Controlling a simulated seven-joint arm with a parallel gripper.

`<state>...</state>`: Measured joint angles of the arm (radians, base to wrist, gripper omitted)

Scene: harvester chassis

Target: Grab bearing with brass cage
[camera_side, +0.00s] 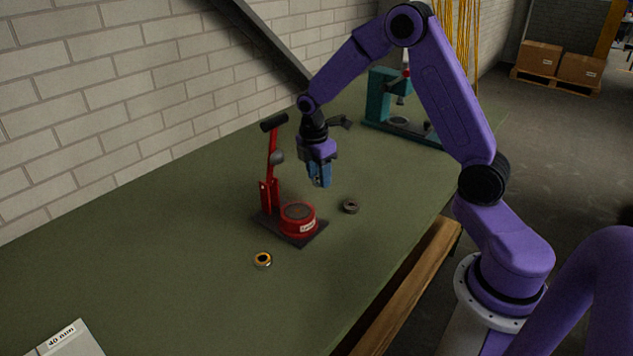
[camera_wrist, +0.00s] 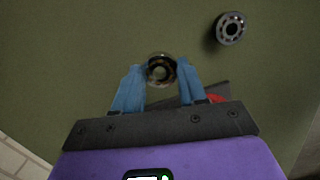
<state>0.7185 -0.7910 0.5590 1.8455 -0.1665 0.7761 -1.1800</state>
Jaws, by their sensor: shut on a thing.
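My gripper (camera_side: 320,183) is above the green table, just behind and to the right of the red press. In the wrist view its blue fingers (camera_wrist: 161,80) are shut on a bearing (camera_wrist: 161,57) with a steel ring and a brownish, brass-like tint inside. The fingers largely hide this bearing in the side view. A second, grey bearing (camera_side: 351,206) lies on the table right of the press; a bearing with a grey cage and visible balls (camera_wrist: 232,28) shows at upper right in the wrist view. A ring with a yellow-orange face (camera_side: 263,260) lies in front of the press.
The red press (camera_side: 298,218), with an upright lever, stands on a dark plate close below my gripper. A teal press (camera_side: 379,96) stands at the back. A light box (camera_side: 68,340) is at the front left. A brick wall borders the table's left side. The left front table is mostly clear.

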